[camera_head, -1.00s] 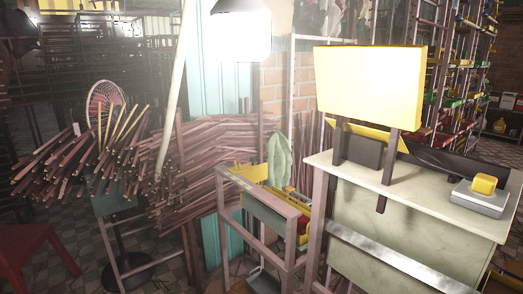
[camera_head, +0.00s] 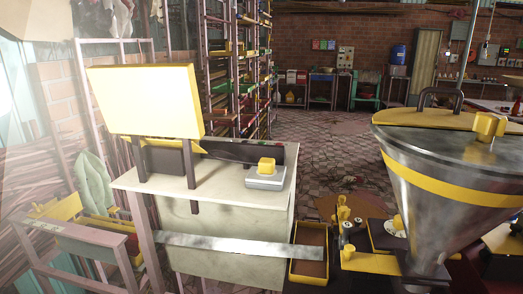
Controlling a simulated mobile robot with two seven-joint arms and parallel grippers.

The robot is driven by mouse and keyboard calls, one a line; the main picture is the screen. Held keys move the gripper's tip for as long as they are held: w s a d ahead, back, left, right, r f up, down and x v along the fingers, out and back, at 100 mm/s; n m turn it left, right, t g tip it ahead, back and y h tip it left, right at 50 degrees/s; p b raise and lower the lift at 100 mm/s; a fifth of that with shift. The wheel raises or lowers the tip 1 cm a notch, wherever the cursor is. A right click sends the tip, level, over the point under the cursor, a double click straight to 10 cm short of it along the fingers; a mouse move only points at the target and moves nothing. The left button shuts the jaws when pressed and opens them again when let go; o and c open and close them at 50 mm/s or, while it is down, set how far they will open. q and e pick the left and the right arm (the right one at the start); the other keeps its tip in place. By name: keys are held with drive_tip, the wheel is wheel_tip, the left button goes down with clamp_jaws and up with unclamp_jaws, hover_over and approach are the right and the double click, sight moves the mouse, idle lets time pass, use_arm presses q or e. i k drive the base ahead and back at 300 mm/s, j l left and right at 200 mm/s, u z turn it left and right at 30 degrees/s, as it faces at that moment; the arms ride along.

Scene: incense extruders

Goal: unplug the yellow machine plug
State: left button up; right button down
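A yellow box-shaped machine (camera_head: 148,100) stands on dark legs over a pale-topped cabinet (camera_head: 215,225) at left. A second machine (camera_head: 440,185), a metal hopper with a yellow lid and yellow band, stands at right with yellow parts at its base. I cannot make out a plug or cord on either one. A small grey device with a yellow block (camera_head: 266,174) sits on the cabinet top. Neither of my grippers is in view.
A pinkish frame (camera_head: 85,240) stands left of the cabinet. A yellow-rimmed tray (camera_head: 309,234) sits between cabinet and hopper. Tall racks (camera_head: 240,70) stand behind. Open tiled floor (camera_head: 320,140) lies in the middle, before the far brick wall (camera_head: 300,60).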

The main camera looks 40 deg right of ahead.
sight(266, 166)
drive_tip(key=z, duration=1.25)
